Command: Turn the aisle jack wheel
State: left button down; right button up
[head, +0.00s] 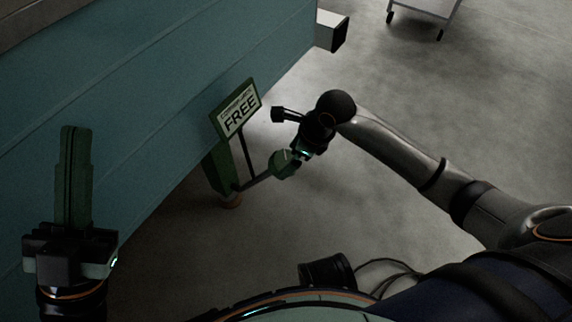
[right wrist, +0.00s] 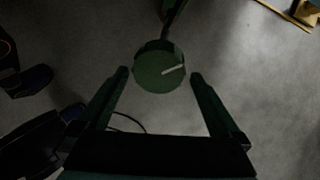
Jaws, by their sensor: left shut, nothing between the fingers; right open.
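The jack wheel is a small dark green round knob (head: 281,164), low beside the teal camper wall in the head view. In the right wrist view the wheel (right wrist: 158,72) shows a pale line on its face, and a dark rod runs from it to the top edge. My right gripper (head: 291,160) is at the wheel. In the right wrist view its open fingers (right wrist: 160,75) stand on either side of the wheel, with visible gaps. I cannot tell how deep the wheel sits between them. My left gripper (head: 75,130) is shut and empty at the left, in front of the wall.
A green-framed sign reading "FREE" (head: 239,113) stands on the jack post (head: 217,168), left of the wheel. The teal camper wall (head: 150,85) fills the upper left. A cart (head: 425,8) is at the top. The grey floor (head: 470,110) at right is clear.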

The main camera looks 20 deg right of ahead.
aim_at(287, 161)
jog(key=shift+b+x, duration=0.4)
jog(key=shift+x, duration=1.1)
jog(key=c, duration=1.1)
